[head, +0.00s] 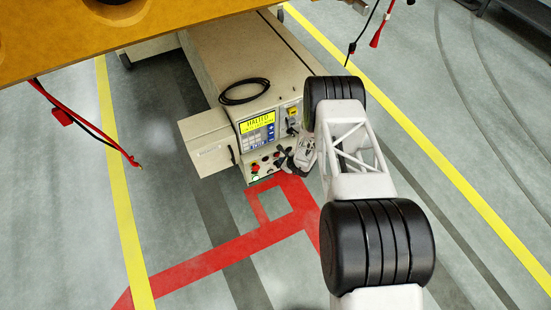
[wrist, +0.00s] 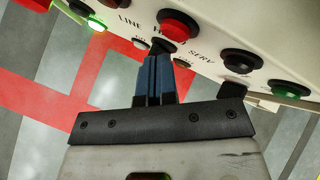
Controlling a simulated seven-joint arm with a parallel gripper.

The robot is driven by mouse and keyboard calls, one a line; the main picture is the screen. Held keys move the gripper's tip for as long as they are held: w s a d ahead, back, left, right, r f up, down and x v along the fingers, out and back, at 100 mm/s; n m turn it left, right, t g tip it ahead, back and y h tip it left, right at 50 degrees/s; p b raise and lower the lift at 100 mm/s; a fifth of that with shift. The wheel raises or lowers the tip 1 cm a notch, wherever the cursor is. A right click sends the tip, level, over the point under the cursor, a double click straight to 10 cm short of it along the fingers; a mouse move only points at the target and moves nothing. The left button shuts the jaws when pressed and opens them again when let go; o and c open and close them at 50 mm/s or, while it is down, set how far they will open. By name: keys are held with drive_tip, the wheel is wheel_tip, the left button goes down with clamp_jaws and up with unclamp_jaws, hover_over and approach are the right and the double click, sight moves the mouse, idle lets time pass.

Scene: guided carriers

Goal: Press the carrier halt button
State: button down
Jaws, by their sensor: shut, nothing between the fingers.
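The carrier (head: 220,60) is a beige machine with a control panel (head: 262,165) on its near end. In the wrist view, a red button in a black collar (wrist: 178,25) sits on the panel, above a partly hidden label beginning with "H". My gripper (wrist: 158,62) is shut and empty, its blue fingers together. The fingertips are just below the red button and overlap the lower part of its label; I cannot tell whether they touch the panel. In the head view, my gripper (head: 284,160) is at the right side of the panel's lower button row.
Black buttons (wrist: 238,62) and green buttons (wrist: 290,89) flank the red one. The panel carries a yellow-lit display (head: 257,123). A beige box (head: 207,143) juts out at its left. An orange beam (head: 150,20) hangs overhead with cables. The marked floor in front is clear.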

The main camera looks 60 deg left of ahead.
drive_tip(key=shift+d, duration=0.3)
drive_tip(key=shift+d, duration=2.9)
